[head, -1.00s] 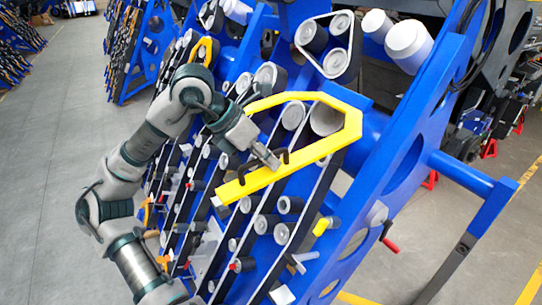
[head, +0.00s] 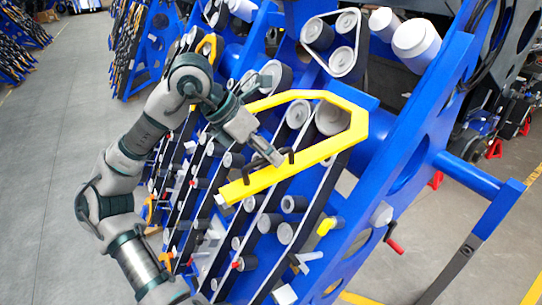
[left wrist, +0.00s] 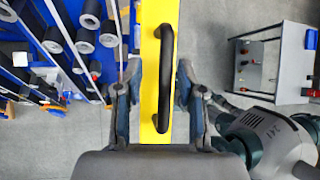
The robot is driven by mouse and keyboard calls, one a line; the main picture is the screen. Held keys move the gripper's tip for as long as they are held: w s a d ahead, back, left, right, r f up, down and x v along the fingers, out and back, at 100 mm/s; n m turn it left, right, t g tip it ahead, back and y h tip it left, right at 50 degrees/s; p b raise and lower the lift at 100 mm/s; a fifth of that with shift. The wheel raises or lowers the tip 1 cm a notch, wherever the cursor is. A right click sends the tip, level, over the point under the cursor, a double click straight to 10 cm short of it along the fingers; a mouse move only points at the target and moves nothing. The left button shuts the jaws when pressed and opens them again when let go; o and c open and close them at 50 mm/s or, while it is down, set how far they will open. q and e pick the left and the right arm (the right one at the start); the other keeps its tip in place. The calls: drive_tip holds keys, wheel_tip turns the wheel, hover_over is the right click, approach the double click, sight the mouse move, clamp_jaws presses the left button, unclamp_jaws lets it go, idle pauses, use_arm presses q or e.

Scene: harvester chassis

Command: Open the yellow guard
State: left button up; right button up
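The yellow guard (head: 340,145) is a bent flat bar across the front of the blue chassis. A black handle (head: 243,178) stands on its lower straight stretch. My left gripper (head: 278,160) is at this handle and hides part of it. In the left wrist view, the guard (left wrist: 150,30) runs upright through the middle, with the black handle (left wrist: 166,80) along it. The fingers of my left gripper (left wrist: 157,92) are open, one on each side of the guard and handle. Whether a finger touches the guard is hard to tell. My right gripper is not in view.
The blue chassis (head: 410,160) carries several grey rollers and dark belts behind the guard. A red-handled crank (head: 394,244) sticks out at lower right. Grey floor (head: 60,150) is open on the left. A grey table-like unit (left wrist: 270,65) stands at right in the wrist view.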

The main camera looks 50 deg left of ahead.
use_arm(q)
drive_tip(key=v, duration=1)
drive_tip(key=shift+a, duration=0.2)
